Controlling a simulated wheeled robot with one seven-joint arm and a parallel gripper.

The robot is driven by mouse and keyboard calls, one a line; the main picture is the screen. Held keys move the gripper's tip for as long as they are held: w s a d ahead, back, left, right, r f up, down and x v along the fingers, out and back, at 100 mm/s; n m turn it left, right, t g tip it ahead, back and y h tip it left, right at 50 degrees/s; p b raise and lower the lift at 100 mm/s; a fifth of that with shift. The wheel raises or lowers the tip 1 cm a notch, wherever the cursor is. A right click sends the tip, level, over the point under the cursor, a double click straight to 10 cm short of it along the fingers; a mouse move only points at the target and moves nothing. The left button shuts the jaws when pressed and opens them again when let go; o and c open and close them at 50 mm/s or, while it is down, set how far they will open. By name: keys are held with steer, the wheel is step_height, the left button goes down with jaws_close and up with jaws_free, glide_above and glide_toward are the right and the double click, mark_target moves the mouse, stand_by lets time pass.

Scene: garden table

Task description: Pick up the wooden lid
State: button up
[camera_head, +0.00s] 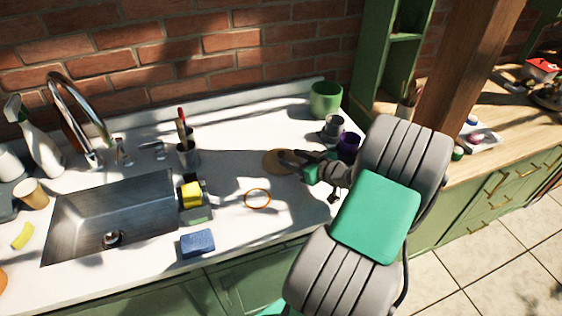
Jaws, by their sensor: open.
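The wooden lid (272,162) is a round, tan disc lying flat on the white countertop, right of the sink. My gripper (289,158) is open at the lid's right side, with its dark fingers over or beside the lid's right part. From this view I cannot tell whether the fingers touch the lid. The fingers cover part of the lid's right edge.
A green pot (325,99), a grey cup (332,127) and a purple cup (348,145) stand close behind my gripper. The sink (75,222) is left. Counter behind the lid is clear.

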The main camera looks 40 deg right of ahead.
mark_target(282, 153)
steer(key=x, duration=0.1)
steer(key=p+x, duration=0.1)
steer(key=x, duration=0.3)
steer(key=shift+w+a+r+p, duration=0.2)
steer(key=shift+w+r+p, duration=0.1)
steer(key=shift+w+p, duration=0.05)
steer(key=shift+s, duration=0.1)
steer(key=shift+c, duration=0.4)
jaws_close()
